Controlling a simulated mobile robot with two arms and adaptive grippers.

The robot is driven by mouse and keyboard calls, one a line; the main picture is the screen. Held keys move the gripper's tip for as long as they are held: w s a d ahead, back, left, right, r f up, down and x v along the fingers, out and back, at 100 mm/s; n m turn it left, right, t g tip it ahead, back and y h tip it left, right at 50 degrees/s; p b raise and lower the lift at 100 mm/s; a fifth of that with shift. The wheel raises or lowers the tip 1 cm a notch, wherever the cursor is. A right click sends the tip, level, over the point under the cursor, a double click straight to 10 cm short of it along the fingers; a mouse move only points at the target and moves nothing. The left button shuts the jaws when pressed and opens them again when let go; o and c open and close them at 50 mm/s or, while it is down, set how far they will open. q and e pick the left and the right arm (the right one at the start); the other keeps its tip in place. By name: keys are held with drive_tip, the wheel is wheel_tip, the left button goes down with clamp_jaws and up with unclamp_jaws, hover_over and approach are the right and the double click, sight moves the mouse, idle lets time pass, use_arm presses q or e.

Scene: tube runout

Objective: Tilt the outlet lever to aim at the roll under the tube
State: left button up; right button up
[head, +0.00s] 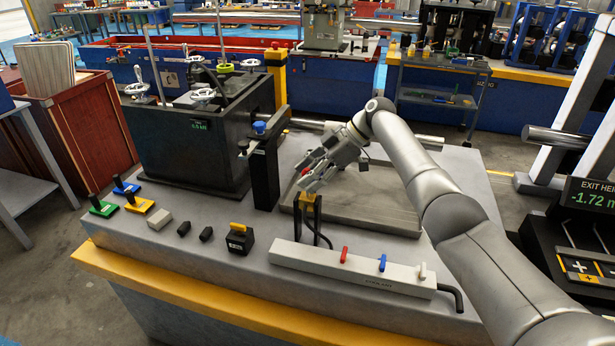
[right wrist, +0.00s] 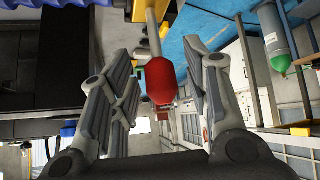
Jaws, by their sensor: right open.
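The outlet lever shows as a red knob (right wrist: 160,82) on a grey shaft (right wrist: 153,32) that rises from a yellow block (right wrist: 143,8) in the right wrist view. The steel tube (head: 307,124) runs right from the dark tank, partly behind my arm. I cannot make out the roll under it. My left gripper is out of view.
A grey valve bar (head: 355,273) with red, blue and white levers lies in front of the lever. A black post with a blue knob (head: 259,128) stands to its left. A shallow metal tray (head: 385,208) lies behind. An exit display (head: 590,197) stands far right.

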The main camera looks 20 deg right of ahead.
drive_tip(key=v, duration=1.1)
